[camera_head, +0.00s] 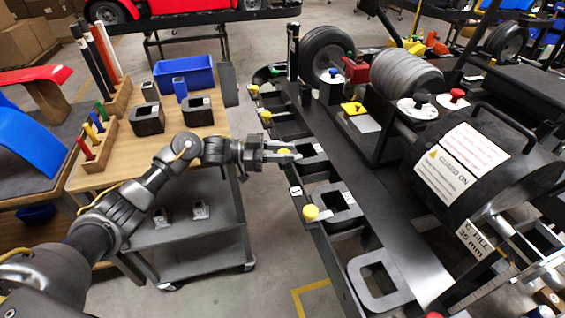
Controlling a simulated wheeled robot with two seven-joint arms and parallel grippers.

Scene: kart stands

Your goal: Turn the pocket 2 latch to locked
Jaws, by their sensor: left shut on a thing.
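My left gripper (284,155) reaches in from the left to the near edge of the long black stand (352,160). It is shut on a yellow latch knob (284,151) beside a pocket with a dark block (312,164). The fingers hide part of this latch, so its turn angle cannot be told. Other yellow latch knobs sit along the same edge: one nearer (310,213) and two farther (266,115), (254,89). A small white number tag (295,191) is too small to read surely. I do not see my right gripper.
A wooden-topped cart (205,132) with a blue bin (184,74) and dark blocks stands left of the stand. A large black drum (480,160) and wheels (327,50) rise on the right. Bare floor (270,215) lies between cart and stand.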

